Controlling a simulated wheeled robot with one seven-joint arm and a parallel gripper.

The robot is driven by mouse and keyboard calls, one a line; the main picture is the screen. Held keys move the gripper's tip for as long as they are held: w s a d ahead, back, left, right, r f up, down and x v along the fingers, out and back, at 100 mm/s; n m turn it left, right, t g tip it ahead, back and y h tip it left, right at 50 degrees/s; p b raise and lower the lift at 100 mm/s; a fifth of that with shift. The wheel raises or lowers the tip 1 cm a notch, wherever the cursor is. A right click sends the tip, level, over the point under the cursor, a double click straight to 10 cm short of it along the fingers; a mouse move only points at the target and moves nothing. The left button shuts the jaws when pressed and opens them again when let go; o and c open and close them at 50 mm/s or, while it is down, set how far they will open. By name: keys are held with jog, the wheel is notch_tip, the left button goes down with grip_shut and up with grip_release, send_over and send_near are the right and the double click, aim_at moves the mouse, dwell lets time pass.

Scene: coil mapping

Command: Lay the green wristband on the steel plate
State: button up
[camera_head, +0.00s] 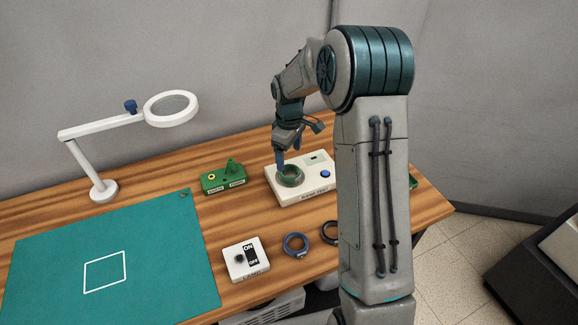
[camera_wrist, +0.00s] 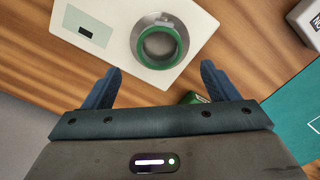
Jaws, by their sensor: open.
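The green wristband (camera_head: 290,183) lies on the round steel plate of the white tester box, towards the back of the bench. In the wrist view the green wristband (camera_wrist: 160,64) lies flat, with a crescent of the steel plate (camera_wrist: 150,20) showing beyond its rim. My gripper (camera_wrist: 160,69) is open and empty, its two blue fingers apart on the near side of the band. In the head view my gripper (camera_head: 286,163) is just above and beside the band. Whether a fingertip touches it I cannot tell.
The tester box (camera_head: 302,194) has a blue button. A green block (camera_head: 222,179) stands to its left. In front are a white switch box (camera_head: 245,261), a blue band (camera_head: 295,245) and a black band (camera_head: 329,233). A magnifier lamp (camera_head: 103,190) and a green mat (camera_head: 150,240) are left.

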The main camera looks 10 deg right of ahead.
jog(key=s+r+m+t, duration=0.1)
jog(key=s+r, duration=0.3)
jog(key=r, duration=0.2)
jog(key=s+r+m, duration=0.1)
jog(key=s+r, duration=0.2)
jog(key=r, duration=0.3)
jog(key=s+r+m+t, duration=0.2)
jog(key=s+m, duration=0.5)
jog(key=s, duration=1.5)
jog(key=shift+s+d+r+m+t, duration=0.15)
jog(key=shift+m+t, duration=0.15)
jog(key=shift+m, duration=0.1)
